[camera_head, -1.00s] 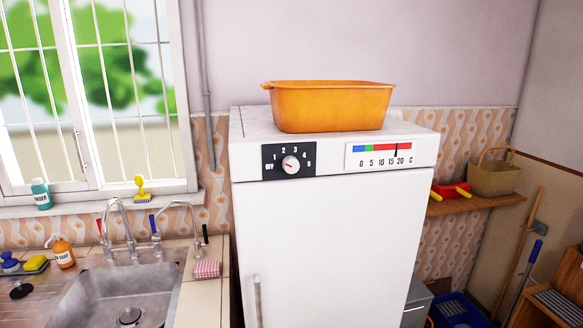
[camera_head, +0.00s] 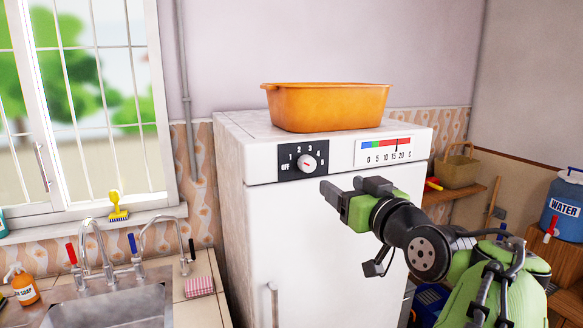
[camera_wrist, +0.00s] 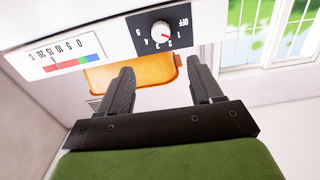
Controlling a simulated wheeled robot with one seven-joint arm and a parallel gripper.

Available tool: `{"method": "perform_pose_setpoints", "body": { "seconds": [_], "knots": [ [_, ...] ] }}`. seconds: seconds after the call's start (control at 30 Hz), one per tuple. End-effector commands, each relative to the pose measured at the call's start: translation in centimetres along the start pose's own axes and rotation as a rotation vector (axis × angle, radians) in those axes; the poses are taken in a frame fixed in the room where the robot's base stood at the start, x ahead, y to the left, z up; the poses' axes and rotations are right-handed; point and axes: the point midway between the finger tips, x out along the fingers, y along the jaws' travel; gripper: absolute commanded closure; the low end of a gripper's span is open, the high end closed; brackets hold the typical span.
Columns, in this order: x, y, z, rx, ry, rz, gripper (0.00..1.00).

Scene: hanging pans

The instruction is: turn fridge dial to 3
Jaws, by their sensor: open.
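The fridge dial (camera_head: 306,163) is a round white knob on a black panel marked OFF and 1 to 5, at the top left of the white fridge's front (camera_head: 330,240). It also shows upside down in the wrist view (camera_wrist: 160,32). A red mark shows on the knob; in the wrist view it seems to face the 1 and 2 side, but the exact setting is too small to tell. My gripper (camera_head: 343,187) is in front of the fridge, below and right of the dial. In the wrist view its fingers (camera_wrist: 161,76) are apart and empty, not touching the dial.
An orange tub (camera_head: 325,108) stands on the fridge. A temperature gauge (camera_head: 383,150) is right of the dial. The fridge handle (camera_head: 273,303) is lower down. A sink (camera_head: 120,310) and counter lie left, and a blue water container (camera_head: 563,212) is at right.

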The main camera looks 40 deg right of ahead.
Motion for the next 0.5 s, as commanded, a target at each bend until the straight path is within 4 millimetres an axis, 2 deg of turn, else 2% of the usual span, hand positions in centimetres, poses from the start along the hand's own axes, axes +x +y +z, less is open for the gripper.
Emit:
{"method": "perform_pose_setpoints", "body": {
  "seconds": [0.3,0.5],
  "knots": [
    [8.2,-0.2,-0.4,0.004,-0.004,-0.007,0.35],
    [12.2,-0.2,-0.3,0.003,-0.003,-0.004,0.35]
  ]
}}
